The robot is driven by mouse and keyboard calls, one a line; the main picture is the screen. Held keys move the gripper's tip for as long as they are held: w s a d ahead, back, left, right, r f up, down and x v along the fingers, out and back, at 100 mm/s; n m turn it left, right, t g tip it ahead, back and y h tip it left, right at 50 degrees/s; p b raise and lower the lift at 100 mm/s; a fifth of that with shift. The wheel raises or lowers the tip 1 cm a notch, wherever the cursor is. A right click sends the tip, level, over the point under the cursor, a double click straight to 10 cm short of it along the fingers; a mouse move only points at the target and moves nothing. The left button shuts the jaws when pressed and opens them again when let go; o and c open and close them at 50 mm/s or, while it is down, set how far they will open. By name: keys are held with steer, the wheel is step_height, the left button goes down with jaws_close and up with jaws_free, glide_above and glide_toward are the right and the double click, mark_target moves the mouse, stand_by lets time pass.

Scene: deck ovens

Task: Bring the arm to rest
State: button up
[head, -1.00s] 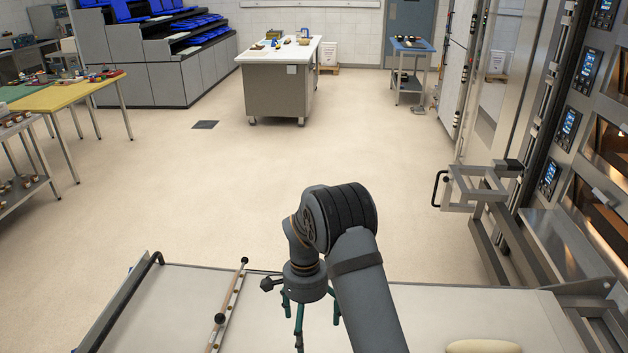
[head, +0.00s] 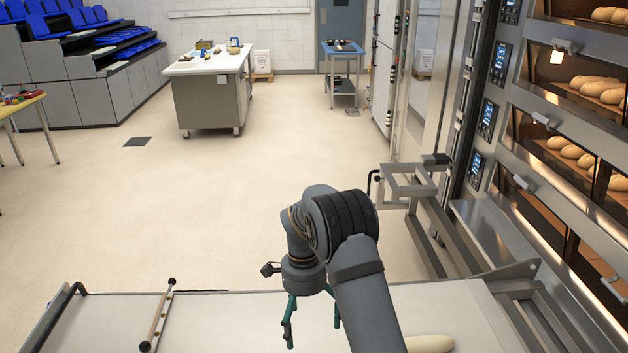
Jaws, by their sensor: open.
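My gripper (head: 313,322) shows in the head view below the dark grey wrist of my arm. Its green fingers point down and stand apart, with nothing seen between them. It hangs over the pale loader surface (head: 235,325) at the bottom of the picture. My arm partly covers that surface. A pale dough piece (head: 430,343) lies on the surface to the right of my arm, partly cut off by the picture edge.
Deck ovens with lit loaves (head: 597,88) stand on the right. A metal frame with a black handle (head: 408,182) juts out before them. A rod with dark knobs (head: 158,315) crosses the loader at left. A white-topped table (head: 208,64) stands far back. The floor between is clear.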

steer(key=shift+w+d, duration=0.15)
steer(key=shift+d, duration=0.3)
